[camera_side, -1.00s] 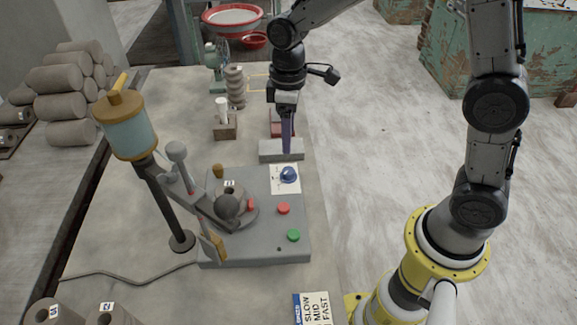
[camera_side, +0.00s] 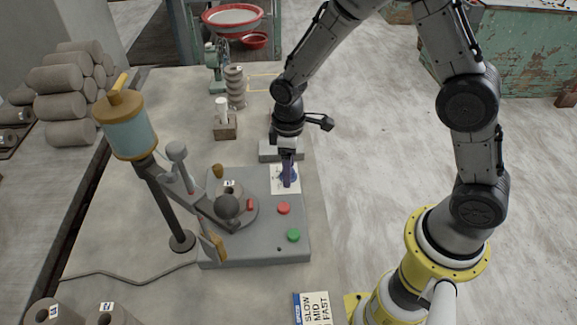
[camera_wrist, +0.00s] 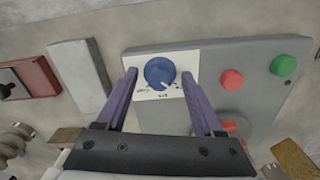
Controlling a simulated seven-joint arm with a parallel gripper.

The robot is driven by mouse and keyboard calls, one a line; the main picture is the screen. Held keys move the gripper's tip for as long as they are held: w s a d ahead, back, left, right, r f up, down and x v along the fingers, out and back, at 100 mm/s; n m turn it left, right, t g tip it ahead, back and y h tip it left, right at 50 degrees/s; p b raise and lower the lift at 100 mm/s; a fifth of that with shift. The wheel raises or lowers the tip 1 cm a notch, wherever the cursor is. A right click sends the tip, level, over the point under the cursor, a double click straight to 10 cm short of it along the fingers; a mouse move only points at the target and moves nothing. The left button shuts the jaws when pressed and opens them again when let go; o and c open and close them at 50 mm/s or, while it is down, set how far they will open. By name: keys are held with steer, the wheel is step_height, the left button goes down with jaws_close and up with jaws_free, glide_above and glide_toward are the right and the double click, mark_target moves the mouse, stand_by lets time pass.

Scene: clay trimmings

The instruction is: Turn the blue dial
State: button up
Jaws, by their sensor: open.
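The blue dial (camera_wrist: 160,72) is a round knob with a white pointer mark, set on a white label plate (camera_wrist: 148,92) with small print. The plate (camera_side: 279,185) also shows in the side view on the grey machine box (camera_side: 265,240), where my gripper (camera_side: 289,184) hides most of the dial. In the wrist view, my gripper (camera_wrist: 165,92) is open, its purple fingers standing apart with the dial between them in the picture. Whether either finger touches the dial cannot be told.
A red button (camera_side: 284,208) and a green button (camera_side: 293,235) sit on the same box. A pale block (camera_side: 267,151) lies behind the box.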

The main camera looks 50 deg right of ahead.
jaws_close()
steer(key=shift+m, duration=0.4)
steer(key=m, duration=0.3)
steer(key=shift+r+m, duration=0.1)
steer(key=shift+m, duration=2.4)
steer(key=shift+w, duration=0.1)
jaws_free()
